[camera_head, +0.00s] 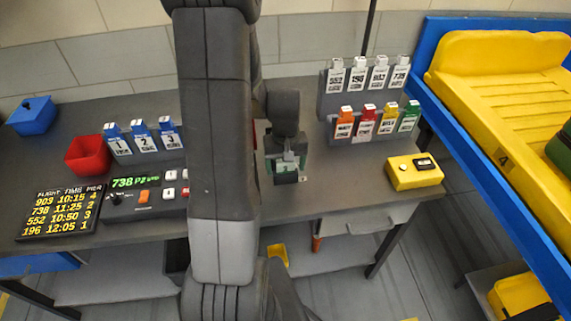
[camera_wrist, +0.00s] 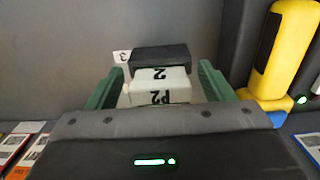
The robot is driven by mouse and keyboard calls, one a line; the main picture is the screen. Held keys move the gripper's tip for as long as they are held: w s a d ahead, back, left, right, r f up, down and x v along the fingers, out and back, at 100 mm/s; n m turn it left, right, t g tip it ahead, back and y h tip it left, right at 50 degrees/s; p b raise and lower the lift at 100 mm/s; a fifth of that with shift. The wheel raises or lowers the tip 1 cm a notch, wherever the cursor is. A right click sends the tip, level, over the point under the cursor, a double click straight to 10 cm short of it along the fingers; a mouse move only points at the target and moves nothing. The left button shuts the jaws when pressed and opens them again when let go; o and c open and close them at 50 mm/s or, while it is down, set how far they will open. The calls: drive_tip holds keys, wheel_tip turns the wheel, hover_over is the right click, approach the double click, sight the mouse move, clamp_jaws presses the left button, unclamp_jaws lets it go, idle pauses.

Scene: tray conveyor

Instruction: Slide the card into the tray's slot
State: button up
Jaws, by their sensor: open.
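My gripper (camera_head: 287,168) is low over the middle of the desk, and its green fingers are apart. In the wrist view, the open fingers (camera_wrist: 161,72) stand either side of a white card-like piece (camera_wrist: 158,97) marked "2" and "P2". A dark block lies just beyond it. I cannot tell whether the fingers touch the piece. In the head view it is mostly hidden by my gripper. A yellow tray (camera_head: 432,78) marked "4" lies on the blue-sided conveyor at the right. I cannot make out its slot.
Blue cards (camera_head: 143,139) numbered 1 to 3 stand at left, beside a red bin (camera_head: 88,155). White and coloured cards (camera_head: 366,122) stand in racks behind right. A flight board (camera_head: 62,212) and display (camera_head: 135,182) reading "738" are front left. A yellow box (camera_head: 414,172) stands at right.

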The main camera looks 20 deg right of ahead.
drive_tip(key=c, duration=1)
drive_tip(key=shift+r, duration=0.1)
drive_tip(key=shift+c, duration=0.2)
drive_tip(key=shift+r, duration=0.1)
drive_tip(key=shift+r+p, duration=1.75)
drive_tip(key=shift+r, duration=0.5)
drive_tip(key=shift+r, duration=0.25)
drive_tip(key=shift+r+p, duration=1.55)
drive_tip(key=shift+r, duration=0.45)
drive_tip(key=shift+f, duration=0.1)
